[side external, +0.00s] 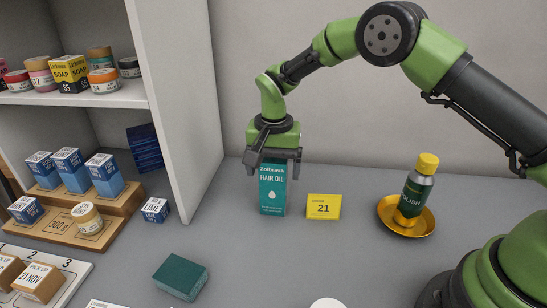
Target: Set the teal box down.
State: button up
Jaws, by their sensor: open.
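The teal box (272,192), labelled hair oil, stands upright on the grey counter (330,260). My gripper (272,168) is right above it, pointing down, with its fingers at the box's upper end. The jaws are open around or beside the top of the box; the exact gap to its sides is hard to see. The box's top is hidden by the gripper.
A polish bottle (415,190) stands in a gold dish (387,211). A dark green block (181,276) lies at the front. A white shelf (180,100) rises at left, beside stepped wooden stands (120,207).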

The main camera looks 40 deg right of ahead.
notch_tip(320, 180, up, 12)
jog(key=shift+f, duration=0.25)
jog(key=s+d+r+n+t+y, duration=0.1)
jog(key=s+d+r+n+t, duration=0.15)
jog(key=s+r, duration=0.85)
jog(key=s+d+n+t, duration=0.1)
jog(key=s+t, duration=0.1)
jog(key=s, duration=0.5)
jog(key=s+d+n+t+y, duration=0.1)
jog(key=s+t, duration=0.1)
jog(key=s, duration=0.6)
jog(key=shift+f+t, duration=0.35)
jog(key=shift+f, duration=0.05)
